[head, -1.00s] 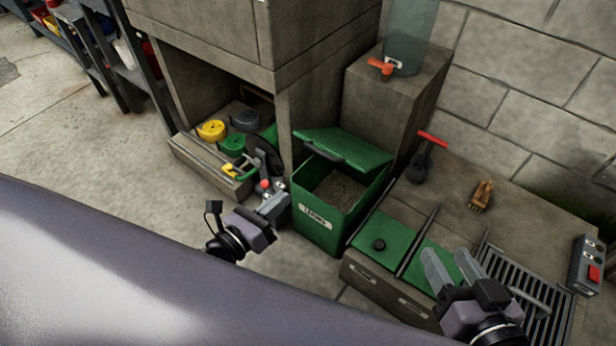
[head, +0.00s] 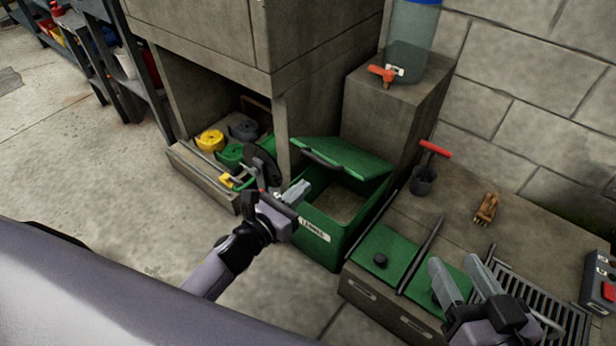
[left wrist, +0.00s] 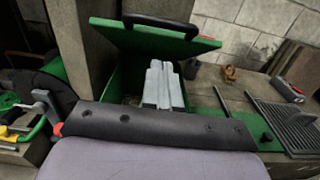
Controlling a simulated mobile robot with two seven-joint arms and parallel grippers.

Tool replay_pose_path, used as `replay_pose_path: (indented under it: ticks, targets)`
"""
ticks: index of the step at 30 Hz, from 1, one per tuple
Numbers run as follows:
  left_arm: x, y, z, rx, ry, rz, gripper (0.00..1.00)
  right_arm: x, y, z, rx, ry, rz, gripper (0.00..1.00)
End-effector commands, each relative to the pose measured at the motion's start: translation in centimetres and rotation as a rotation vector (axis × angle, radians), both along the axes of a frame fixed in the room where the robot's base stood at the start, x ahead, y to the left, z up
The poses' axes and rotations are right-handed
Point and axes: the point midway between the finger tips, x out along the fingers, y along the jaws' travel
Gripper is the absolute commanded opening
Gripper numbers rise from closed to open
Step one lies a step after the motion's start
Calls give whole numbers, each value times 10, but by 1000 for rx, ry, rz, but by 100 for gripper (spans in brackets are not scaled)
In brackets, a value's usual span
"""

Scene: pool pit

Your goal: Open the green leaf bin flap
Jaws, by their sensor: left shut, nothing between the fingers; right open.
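The green leaf bin (head: 318,245) stands on the floor right of the cabinet, with a white label on its front. Its green flap (head: 352,156) is raised and tilted, with a dark handle along the front edge, and the inside shows. In the left wrist view the flap (left wrist: 150,40) stands above the bin opening. My left gripper (head: 303,188) is shut and empty at the left front rim of the bin, below the flap; it also shows in the left wrist view (left wrist: 161,66). I cannot tell whether it touches the bin. My right gripper (head: 462,266) is open and empty above the grate side of the counter.
Yellow, grey and green rolls (head: 210,140) lie in the cabinet's low drawer at left. A counter with green lids (head: 385,245), a grate (head: 540,300), a red-handled tool (head: 428,170) and a wooden claw (head: 487,207) lies at right. A water tank (head: 410,45) stands behind.

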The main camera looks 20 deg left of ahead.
Motion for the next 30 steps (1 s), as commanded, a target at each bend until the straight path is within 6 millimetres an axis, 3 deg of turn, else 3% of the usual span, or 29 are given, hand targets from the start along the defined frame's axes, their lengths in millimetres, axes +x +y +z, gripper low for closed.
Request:
replay_pose_path:
  ticks: [9, 30]
  targets:
    - [27, -10, 26, 0, 0, 0, 0, -1, 0, 0, 3, 8, 2, 51]
    - [31, -14, 38, 7, 21, 0, 0, 4, 7, 6, 42, 57, 12, 51]
